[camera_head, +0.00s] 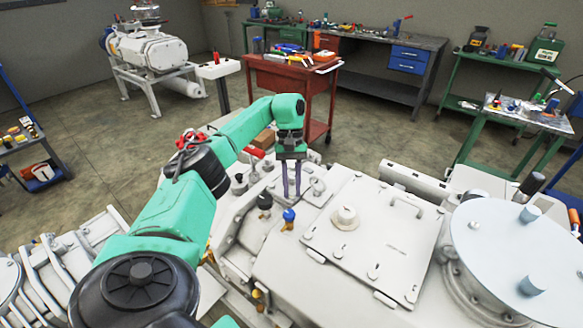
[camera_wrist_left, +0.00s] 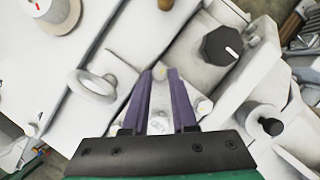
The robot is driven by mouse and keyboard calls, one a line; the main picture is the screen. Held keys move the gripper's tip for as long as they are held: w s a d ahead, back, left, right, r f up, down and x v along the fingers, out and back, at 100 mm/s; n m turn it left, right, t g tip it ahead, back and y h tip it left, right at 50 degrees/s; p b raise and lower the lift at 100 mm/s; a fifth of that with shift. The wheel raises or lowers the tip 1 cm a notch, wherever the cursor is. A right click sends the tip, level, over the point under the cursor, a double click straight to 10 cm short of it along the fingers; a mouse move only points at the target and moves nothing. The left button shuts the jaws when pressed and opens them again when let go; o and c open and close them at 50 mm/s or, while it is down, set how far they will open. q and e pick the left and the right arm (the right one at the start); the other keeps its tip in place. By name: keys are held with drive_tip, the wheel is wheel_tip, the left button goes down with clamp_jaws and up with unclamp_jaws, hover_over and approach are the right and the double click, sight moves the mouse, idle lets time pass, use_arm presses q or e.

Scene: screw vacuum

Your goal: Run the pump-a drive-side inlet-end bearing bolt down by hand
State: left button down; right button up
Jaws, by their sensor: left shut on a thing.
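My left gripper (camera_head: 291,193) reaches down onto the pale grey pump housing (camera_head: 275,232) from the left arm. In the left wrist view its two purple fingers (camera_wrist_left: 164,76) stand close together with a narrow gap, shut on the bearing bolt. The bolt itself is mostly hidden at the fingertips, and I cannot tell how deep it sits. Small bolt heads (camera_wrist_left: 158,124) show on the light metal behind the fingers. My right gripper is not in view.
A lifting eye (camera_wrist_left: 92,85) and a black hex knob (camera_wrist_left: 221,46) flank the fingers. A flat cover with a handle (camera_head: 376,235) lies to the right. Blue (camera_head: 289,215) and black caps (camera_head: 264,200) stand nearby. A red tool cart (camera_head: 290,80) is behind.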

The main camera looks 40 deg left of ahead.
use_arm(q)
drive_tip(key=shift+w+r, duration=0.1)
drive_tip(key=shift+r, duration=0.05)
drive_tip(key=c, duration=0.7)
unclamp_jaws()
